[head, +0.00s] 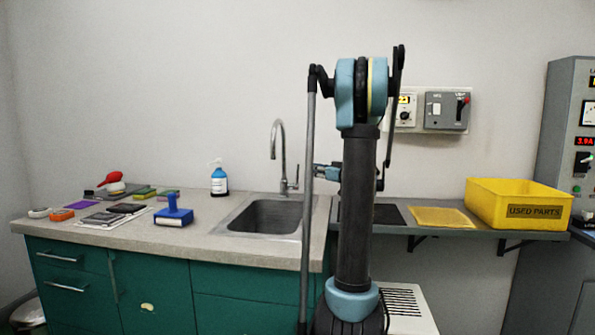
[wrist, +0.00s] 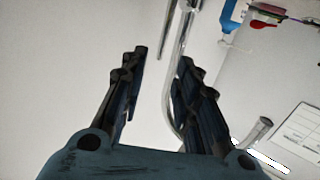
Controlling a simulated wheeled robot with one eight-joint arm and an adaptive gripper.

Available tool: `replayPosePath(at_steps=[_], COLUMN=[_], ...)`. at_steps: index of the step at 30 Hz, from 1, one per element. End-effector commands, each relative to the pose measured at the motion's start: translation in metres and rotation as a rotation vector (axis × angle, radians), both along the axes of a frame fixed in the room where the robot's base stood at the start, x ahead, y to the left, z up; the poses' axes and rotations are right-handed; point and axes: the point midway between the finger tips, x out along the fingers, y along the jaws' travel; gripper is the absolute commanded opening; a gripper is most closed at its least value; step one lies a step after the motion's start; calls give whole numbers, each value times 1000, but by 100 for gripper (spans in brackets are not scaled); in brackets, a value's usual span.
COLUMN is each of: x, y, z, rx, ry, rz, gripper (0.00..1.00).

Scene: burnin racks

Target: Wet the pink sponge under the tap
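The chrome tap (head: 279,155) rises behind the sink (head: 272,216) in the head view. My gripper (head: 325,172) is just right of the tap, partly hidden by my own arm, with its fingers toward the tap. In the wrist view, my gripper (wrist: 164,62) is open with nothing held between its fingers. The tap (wrist: 184,45) shows beyond and between the fingers; I cannot tell if they touch it. A small pinkish item (head: 169,191) lies on the counter left of the sink; it is too small to tell whether it is the pink sponge.
A yellow bin (head: 518,204) sits on the right shelf. Switch boxes (head: 447,110) are on the wall.

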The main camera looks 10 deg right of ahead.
Motion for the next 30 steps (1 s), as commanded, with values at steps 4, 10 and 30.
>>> replayPosePath(at_steps=[4, 10, 30], x=[21, 48, 76], y=[18, 39, 60], z=[0, 0, 0], rx=[0, 0, 0], ry=[0, 0, 0], rz=[3, 2, 0], gripper=[29, 29, 29])
